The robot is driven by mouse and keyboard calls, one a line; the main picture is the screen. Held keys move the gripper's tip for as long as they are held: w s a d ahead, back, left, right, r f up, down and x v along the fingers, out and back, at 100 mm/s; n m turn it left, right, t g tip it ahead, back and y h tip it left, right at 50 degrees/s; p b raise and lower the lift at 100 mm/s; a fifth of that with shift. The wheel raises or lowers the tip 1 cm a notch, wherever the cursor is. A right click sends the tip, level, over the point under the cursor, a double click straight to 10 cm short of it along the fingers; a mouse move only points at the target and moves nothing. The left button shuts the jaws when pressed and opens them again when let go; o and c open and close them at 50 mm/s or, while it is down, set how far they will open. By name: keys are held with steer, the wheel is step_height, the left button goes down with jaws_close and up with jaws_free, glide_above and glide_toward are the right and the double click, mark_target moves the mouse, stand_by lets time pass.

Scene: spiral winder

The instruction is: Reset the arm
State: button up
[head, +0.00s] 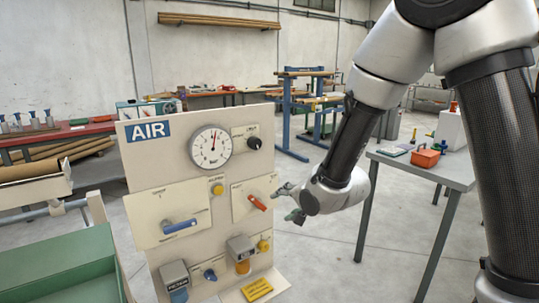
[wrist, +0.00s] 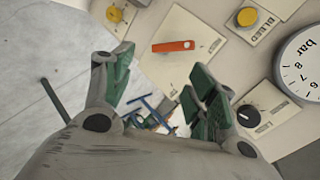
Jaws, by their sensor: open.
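My gripper (head: 288,203) is in the middle of the head view, just right of the cream AIR panel (head: 160,150). In the wrist view, my gripper (wrist: 162,92) has its two green-padded fingers spread apart with nothing between them. A red-orange handle (head: 257,202) on the panel lies close to the fingertips in the head view. The same handle (wrist: 173,46) shows beyond the fingers in the wrist view, lying across its plate, and the fingers appear apart from it.
The panel bears a gauge (head: 211,147), a black knob (head: 254,143), a blue handle (head: 180,226) and yellow buttons. A grey table (head: 455,170) with an orange box (head: 425,158) stands right. A green tray (head: 70,265) is at lower left. Floor between panel and table is clear.

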steer(key=s+d+r+n+g+h, duration=0.3)
steer(key=s+d+n+g+h, duration=0.25)
steer(key=s+d+n, duration=0.65)
steer(key=s+d+r+m, duration=0.2)
steer(key=s+d+r, duration=0.4)
steer(key=d, duration=0.3)
steer(key=s+d+r+m, duration=0.2)
steer(key=s+d+r, duration=0.4)
steer(key=s+d, duration=0.3)
steer(key=shift+d+r+t, duration=0.25)
steer(key=shift+d+t, duration=0.15)
steer(key=shift+t, duration=0.05)
steer(key=shift+a+h, duration=0.1)
steer(key=shift+h, duration=0.15)
